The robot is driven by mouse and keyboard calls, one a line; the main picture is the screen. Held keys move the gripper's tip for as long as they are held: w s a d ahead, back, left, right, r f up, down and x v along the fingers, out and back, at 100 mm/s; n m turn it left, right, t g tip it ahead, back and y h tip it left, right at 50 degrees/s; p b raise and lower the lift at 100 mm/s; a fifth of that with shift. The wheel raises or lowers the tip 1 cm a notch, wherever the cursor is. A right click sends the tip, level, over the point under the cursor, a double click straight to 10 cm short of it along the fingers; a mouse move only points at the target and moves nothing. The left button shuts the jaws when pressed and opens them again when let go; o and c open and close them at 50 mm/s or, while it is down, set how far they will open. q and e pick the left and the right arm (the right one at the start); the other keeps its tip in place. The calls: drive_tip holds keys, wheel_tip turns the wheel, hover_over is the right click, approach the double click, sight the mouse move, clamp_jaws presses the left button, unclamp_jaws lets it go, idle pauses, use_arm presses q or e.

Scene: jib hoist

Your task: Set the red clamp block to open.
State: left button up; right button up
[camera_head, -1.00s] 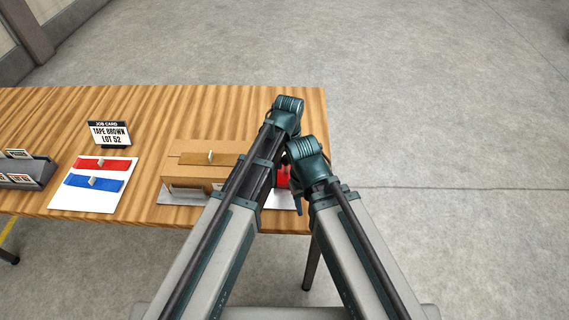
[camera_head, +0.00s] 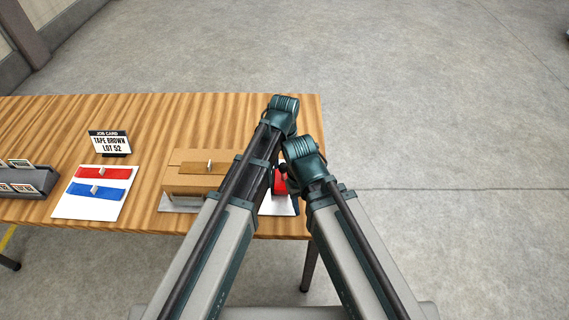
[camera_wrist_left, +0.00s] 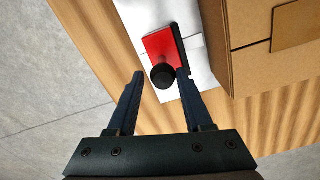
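The red clamp block (camera_wrist_left: 162,46) lies on a white plate, with a round black knob (camera_wrist_left: 162,75) at its near end. In the head view only a small part of the red block (camera_head: 280,184) shows between my two arms. My left gripper (camera_wrist_left: 160,74) is open, with its dark fingers apart on either side of the knob in the left wrist view. I cannot tell whether either finger touches it. In the head view the left gripper is mostly hidden by the arms. My right gripper cannot be made out.
A cardboard box (camera_head: 188,181) with a brown strip stands beside the red block. Farther left are a white sheet (camera_head: 85,207) with red and blue strips, a job card (camera_head: 110,142) reading "TAPE BROWN LOT 52", and a grey tray (camera_head: 36,181). The table (camera_head: 225,113) ends just right of the block.

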use_arm(q)
wheel_tip(320, 180, up, 10)
drive_tip(key=p, duration=0.8)
drive_tip(key=shift+p, duration=0.35)
drive_tip(key=shift+s+f, duration=0.1)
drive_tip(key=s+a, duration=0.3)
drive_tip(key=s, duration=0.4)
drive_tip(key=s+a+y, duration=0.1)
drive_tip(key=s+a, duration=0.2)
drive_tip(key=s, duration=0.4)
drive_tip(key=shift+s+a, duration=0.25)
drive_tip(key=shift+s, duration=0.05)
idle(0.5)
